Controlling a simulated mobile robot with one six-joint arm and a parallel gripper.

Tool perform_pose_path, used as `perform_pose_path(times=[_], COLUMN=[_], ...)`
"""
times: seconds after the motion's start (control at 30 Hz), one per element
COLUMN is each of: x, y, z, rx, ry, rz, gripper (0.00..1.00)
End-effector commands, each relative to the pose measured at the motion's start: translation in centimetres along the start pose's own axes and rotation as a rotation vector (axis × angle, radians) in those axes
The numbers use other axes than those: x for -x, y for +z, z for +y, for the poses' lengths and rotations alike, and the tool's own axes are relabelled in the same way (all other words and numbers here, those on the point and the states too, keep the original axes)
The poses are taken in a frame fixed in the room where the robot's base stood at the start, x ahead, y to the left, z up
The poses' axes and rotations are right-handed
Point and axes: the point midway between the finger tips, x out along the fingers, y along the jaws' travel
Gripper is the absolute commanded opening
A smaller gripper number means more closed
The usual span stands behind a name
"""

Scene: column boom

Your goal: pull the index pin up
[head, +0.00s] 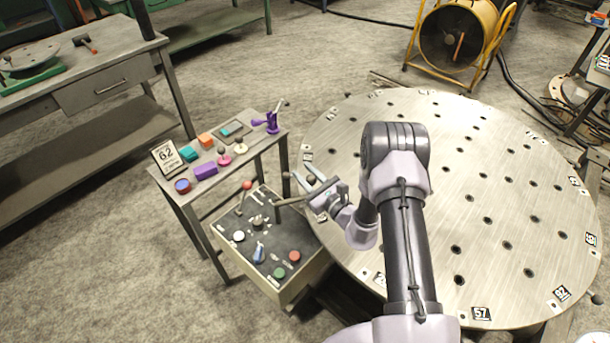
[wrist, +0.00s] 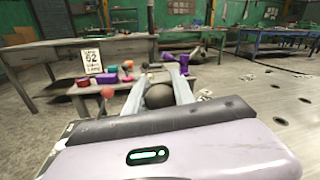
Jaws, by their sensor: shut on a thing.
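The index pin's dark round knob (wrist: 159,96) sits between the two pale fingers of my gripper (wrist: 158,76) in the wrist view. My gripper is shut on this knob, a finger on each side. In the head view my gripper (head: 306,178) is at the left edge of the round metal table (head: 400,140), with the fingers pointing left. The pin's shaft below the knob is hidden, so I cannot tell how far up the pin stands.
A control box (head: 254,233) with coloured buttons and a red-knobbed lever (head: 247,185) stands left of my gripper. A small side table (head: 177,185) with coloured parts and a number card (head: 167,156) is behind it. A yellow fan (head: 455,38) stands at the back.

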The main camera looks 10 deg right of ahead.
Motion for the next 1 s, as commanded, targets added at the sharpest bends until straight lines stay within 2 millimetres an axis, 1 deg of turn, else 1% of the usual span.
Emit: perform_pose_path(times=[0.03,0.23,0.27,0.3,0.33,0.37,0.63,0.73,0.77,0.87,1.0], x=[-0.1,-0.1,-0.1,-0.1,-0.1,-0.1,0.0,0.8,1.3,3.7,7.8], y=[0.5,0.4,0.4,0.4,0.4,0.4,0.3,0.2,0.3,0.3,0.3], z=[-0.1,-0.2,-0.2,-0.2,-0.2,-0.2,-0.1,-0.2,-0.2,-0.2,-0.3], rx=[-0.001,0.0,0.0,0.001,0.0,0.0,-0.001,-0.002,-0.002,-0.004,-0.004], ry=[-0.001,-0.003,-0.003,-0.003,-0.002,-0.002,-0.002,-0.003,-0.003,-0.005,-0.007], rz=[-0.005,-0.008,-0.009,-0.008,-0.008,-0.008,-0.006,-0.003,-0.003,-0.001,-0.001], gripper=[0.0,0.0,0.36,0.44,0.5,0.52,0.52,0.52,0.52,0.52,0.52])
